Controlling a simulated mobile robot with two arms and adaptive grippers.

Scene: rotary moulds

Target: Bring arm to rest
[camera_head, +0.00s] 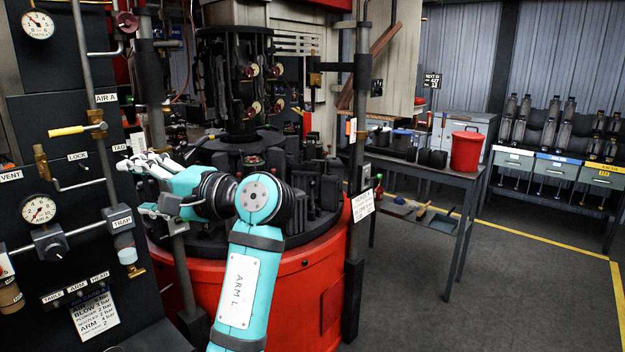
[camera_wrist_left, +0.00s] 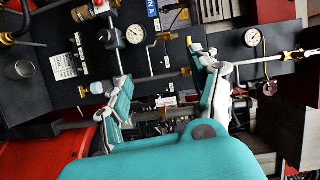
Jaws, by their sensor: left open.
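My left arm (camera_head: 252,275), teal and marked "ARM L", rises from the bottom middle of the head view and bends left at a dark joint. My left gripper (camera_head: 136,184) is open, between the dark valve panel (camera_head: 62,115) and the rotary mould machine (camera_head: 325,268). I see nothing held between its fingers. In the left wrist view the open gripper (camera_wrist_left: 158,88) shows two teal and white fingers spread apart, with the panel's pipes and gauges behind. Whether the fingers touch a pipe is hard to tell. My right gripper is not in view.
The panel carries pressure gauges (camera_head: 38,209), a yellow valve handle (camera_head: 66,131) and pipes close to the gripper. A dark post (camera_head: 357,215) stands right of the arm. A table with a red bucket (camera_head: 466,151) stands further right. The floor at right is clear.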

